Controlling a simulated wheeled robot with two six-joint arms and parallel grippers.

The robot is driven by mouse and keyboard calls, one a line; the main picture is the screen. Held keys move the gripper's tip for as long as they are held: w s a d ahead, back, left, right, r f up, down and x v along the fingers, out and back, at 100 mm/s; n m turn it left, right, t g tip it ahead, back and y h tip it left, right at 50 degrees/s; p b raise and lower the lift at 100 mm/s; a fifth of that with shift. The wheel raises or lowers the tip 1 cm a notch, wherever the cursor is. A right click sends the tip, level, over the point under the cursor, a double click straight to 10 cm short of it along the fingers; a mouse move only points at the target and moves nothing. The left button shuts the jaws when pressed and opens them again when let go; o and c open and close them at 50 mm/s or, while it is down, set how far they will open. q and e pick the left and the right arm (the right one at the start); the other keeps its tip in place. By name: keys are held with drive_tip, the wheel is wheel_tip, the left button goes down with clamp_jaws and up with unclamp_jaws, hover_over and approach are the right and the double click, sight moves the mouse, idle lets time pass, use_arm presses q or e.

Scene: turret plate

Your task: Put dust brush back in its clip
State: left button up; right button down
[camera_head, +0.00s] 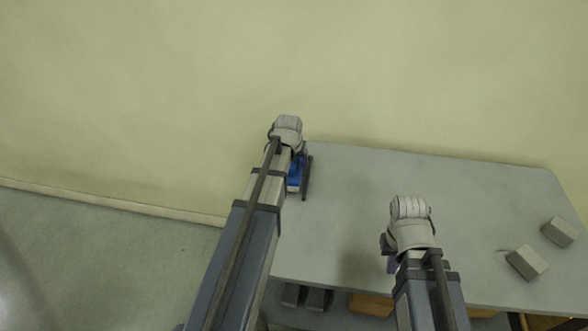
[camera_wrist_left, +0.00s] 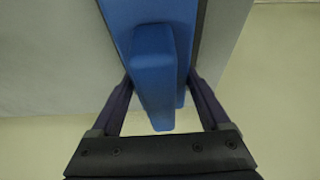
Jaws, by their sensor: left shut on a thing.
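A blue thing with dark edges (camera_head: 296,174) shows beside my left wrist, near the table's far left corner. In the left wrist view this blue thing (camera_wrist_left: 153,45) has a raised block along its middle. The purple fingers of my left gripper (camera_wrist_left: 160,82) are shut on it, one on each side. I cannot tell for certain whether it is the dust brush. No clip can be made out.
The grey table (camera_head: 440,180) stands against a plain pale wall (camera_head: 420,70). Two grey blocks (camera_head: 526,262) (camera_head: 560,232) lie at its right end. The middle of the tabletop is clear. Dark and brown boxes (camera_head: 371,304) show below the front edge.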

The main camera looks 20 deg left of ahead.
use_arm(q)
drive_tip(key=shift+f, duration=0.7)
use_arm(e)
drive_tip(key=shift+f, duration=0.7)
use_arm(q)
drive_tip(key=shift+r, duration=0.15)
use_arm(e)
drive_tip(key=shift+r, duration=0.15)
use_arm(q)
drive_tip(key=o, duration=0.9)
drive_tip(key=shift+f+b, duration=0.2)
drive_tip(key=shift+b, duration=0.1)
drive_tip(key=shift+c, duration=0.2)
use_arm(e)
drive_tip(key=shift+f, duration=0.2)
use_arm(q)
drive_tip(key=o, duration=0.3)
drive_tip(key=shift+r, duration=0.15)
use_arm(e)
drive_tip(key=shift+r, duration=0.15)
